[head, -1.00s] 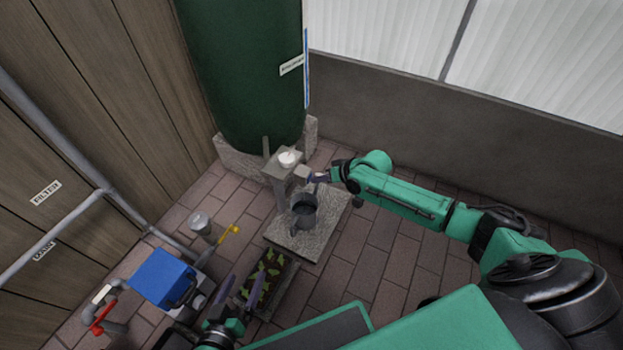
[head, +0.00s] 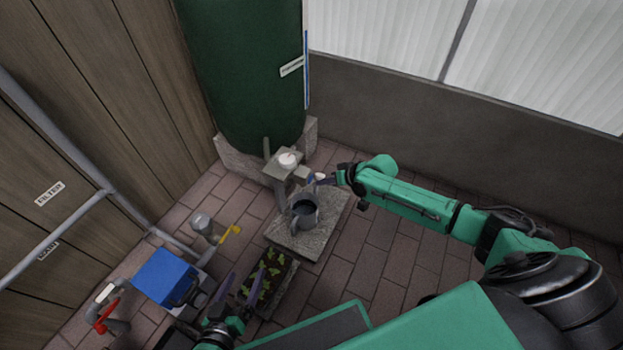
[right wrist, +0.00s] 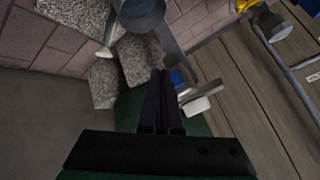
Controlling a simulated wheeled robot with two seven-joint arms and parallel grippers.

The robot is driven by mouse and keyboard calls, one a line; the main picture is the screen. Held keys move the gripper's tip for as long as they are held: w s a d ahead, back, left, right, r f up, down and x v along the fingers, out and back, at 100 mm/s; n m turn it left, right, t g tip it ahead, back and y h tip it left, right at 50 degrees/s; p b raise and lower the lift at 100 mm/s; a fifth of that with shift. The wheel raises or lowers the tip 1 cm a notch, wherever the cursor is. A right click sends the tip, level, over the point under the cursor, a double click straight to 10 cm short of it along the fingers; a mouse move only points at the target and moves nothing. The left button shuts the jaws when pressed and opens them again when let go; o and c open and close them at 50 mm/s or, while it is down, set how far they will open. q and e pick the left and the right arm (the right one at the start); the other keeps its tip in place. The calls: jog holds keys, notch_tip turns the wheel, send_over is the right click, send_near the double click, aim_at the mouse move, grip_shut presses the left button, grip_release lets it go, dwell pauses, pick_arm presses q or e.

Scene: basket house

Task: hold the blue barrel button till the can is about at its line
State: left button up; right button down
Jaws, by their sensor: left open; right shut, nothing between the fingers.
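The grey watering can (head: 304,214) stands upright on a stone slab (head: 318,238), below the post (head: 281,178) in front of the green barrel (head: 245,70). Its inside looks dark; I cannot make out a water level or line. The can also shows at the top of the right wrist view (right wrist: 142,14). My right gripper (head: 322,179) is shut and empty beside the post. In the right wrist view, a small blue patch, perhaps the button (right wrist: 178,78), shows just right of the shut fingertips (right wrist: 160,74); contact is unclear. My left gripper (head: 238,290) is open and empty by the planter.
A planter (head: 266,290) with green seedlings lies in front of the slab. A blue box (head: 163,276), yellow-handled valve (head: 230,234) and red-handled valve (head: 104,318) are at left. A wooden wall and grey pipe bound the left. The brick floor right of the slab is clear.

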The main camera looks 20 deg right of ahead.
jog(key=s+d+p, duration=0.2)
jog(key=s+d, duration=0.1)
jog(key=shift+s+d, duration=0.15)
jog(key=shift+s, duration=0.25)
